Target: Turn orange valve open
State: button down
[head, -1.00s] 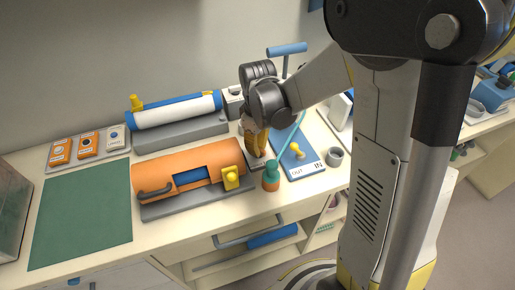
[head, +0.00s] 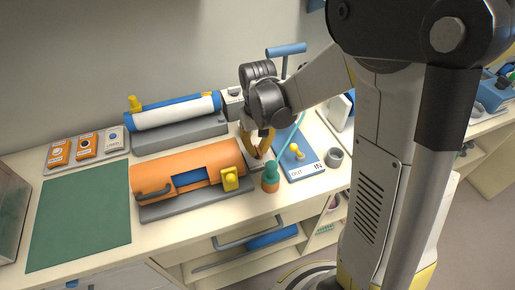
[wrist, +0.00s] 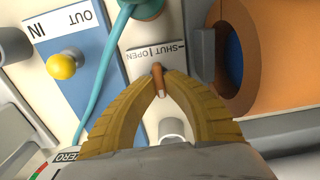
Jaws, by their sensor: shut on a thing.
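The orange valve (wrist: 158,72) shows in the wrist view as a small orange handle between my fingertips, on a pale plate (wrist: 150,55) marked SHUT and OPEN. My gripper (wrist: 160,82) has two yellow ribbed fingers, closed at the tips on this handle. The handle points up in the picture, close to the line between the two words. In the head view my gripper (head: 259,153) reaches down to the plate just right of the orange cylinder (head: 190,165). There the fingers hide the valve.
A teal-topped bottle (head: 271,178) stands in front. A blue IN/OUT board (head: 300,160) with a yellow knob (head: 296,151) and a teal hose (wrist: 100,75) lie on the other side. A green mat (head: 80,215) is clear at left.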

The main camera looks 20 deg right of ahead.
aim_at(258, 148)
dwell(0.5)
jog(key=c, duration=1.5)
grip_release()
notch_tip(258, 148, up, 12)
jog(key=s+r+t, duration=0.1)
jog(key=s+t, duration=0.1)
jog(key=s, duration=0.2)
jog(key=s+r+t, duration=0.1)
jog(key=s+t, duration=0.1)
jog(key=s, duration=0.2)
jog(key=s+r+t, duration=0.1)
jog(key=s+t, duration=0.2)
jog(key=s, duration=0.2)
